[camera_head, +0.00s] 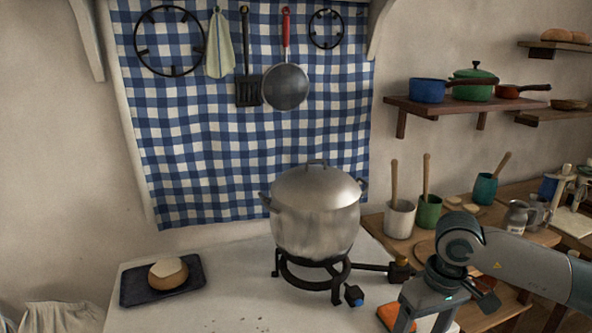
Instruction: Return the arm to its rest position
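My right arm comes in from the right, and its gripper (425,313) points down at the bottom edge, beside the stove top's right front. Its fingertips are cut off or unclear, so I cannot tell whether it is open or shut. An orange item (388,316) lies by it, partly hidden behind the gripper. My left gripper is not in view. A lidded metal pot (315,217) stands upright on a black burner ring (310,283), left of my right gripper and apart from it.
A dark tray (132,289) with a round loaf-like item (168,275) lies on the white counter (225,300) at left. A wooden table (375,223) at right holds a white cup (399,220), a green cup (428,212) and jugs, close behind my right arm. The counter's front middle is mostly clear.

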